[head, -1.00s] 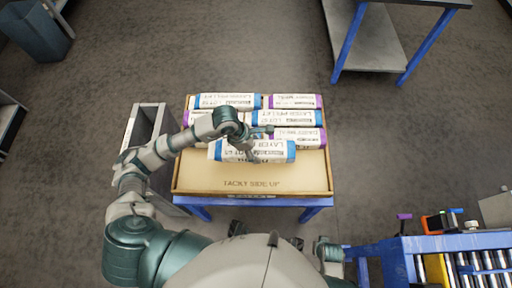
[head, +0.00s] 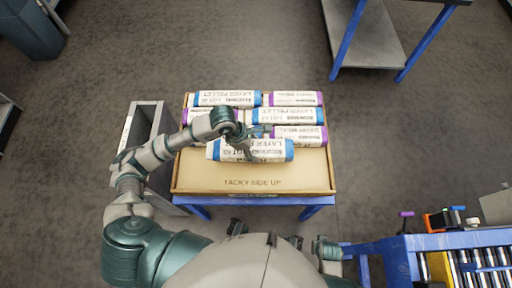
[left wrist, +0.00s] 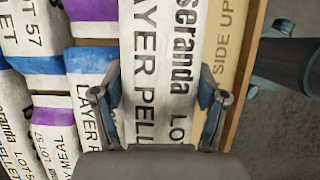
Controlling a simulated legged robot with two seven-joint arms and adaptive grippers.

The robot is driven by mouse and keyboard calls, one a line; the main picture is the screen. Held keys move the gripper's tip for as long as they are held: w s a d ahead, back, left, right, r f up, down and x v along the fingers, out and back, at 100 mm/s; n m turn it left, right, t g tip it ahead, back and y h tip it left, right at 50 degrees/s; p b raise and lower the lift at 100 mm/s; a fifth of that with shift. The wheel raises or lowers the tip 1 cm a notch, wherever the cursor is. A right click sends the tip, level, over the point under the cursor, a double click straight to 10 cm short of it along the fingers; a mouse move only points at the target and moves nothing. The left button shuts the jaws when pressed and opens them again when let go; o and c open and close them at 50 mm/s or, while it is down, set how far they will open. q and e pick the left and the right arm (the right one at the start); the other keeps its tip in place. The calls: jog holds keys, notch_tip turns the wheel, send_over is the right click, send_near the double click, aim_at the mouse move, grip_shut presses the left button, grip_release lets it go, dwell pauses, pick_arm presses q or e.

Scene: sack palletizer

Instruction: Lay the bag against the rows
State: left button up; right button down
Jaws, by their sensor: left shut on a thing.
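My left gripper (head: 245,143) is shut on a white bag with blue ends, the held bag (head: 274,151), gripping it from above across its middle. In the left wrist view the fingers (left wrist: 160,105) straddle the held bag (left wrist: 150,50), which reads "LAYER PELLET". The held bag lies crosswise along the near side of the rows, close to a purple-ended bag (head: 310,133). I cannot tell if it touches the rows or the tray. The rows hold white bags with blue ends (head: 225,98) and purple ends (head: 293,99). My right gripper cannot be made out.
The bags sit in a shallow tan tray marked "TACKY SIDE UP" (head: 252,182) on a blue-legged stand (head: 310,201). The tray's near strip is bare. A grey bin (head: 143,125) stands at left, a roller conveyor (head: 440,265) at lower right, a blue-framed table (head: 365,40) behind.

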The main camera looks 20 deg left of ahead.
pick_arm(q)
jog(key=shift+a+f, duration=0.2)
jog(key=shift+a, duration=0.2)
jog(key=shift+f, duration=0.1)
jog(key=shift+d+f+b, duration=0.2)
jog(key=shift+d+b, duration=0.2)
jog(key=shift+d, duration=0.2)
jog(key=shift+d+f, duration=0.15)
jog(key=shift+f, duration=0.05)
jog(key=o, duration=1.8)
jog(key=shift+r, duration=0.1)
jog(key=shift+c, duration=0.2)
jog(key=shift+o, duration=0.5)
jog(key=shift+a+f, duration=0.2)
jog(key=shift+a, duration=0.45)
jog(key=shift+r, duration=0.1)
jog(key=v, duration=1.2)
jog(key=shift+a, duration=0.2)
jog(key=shift+d, duration=0.1)
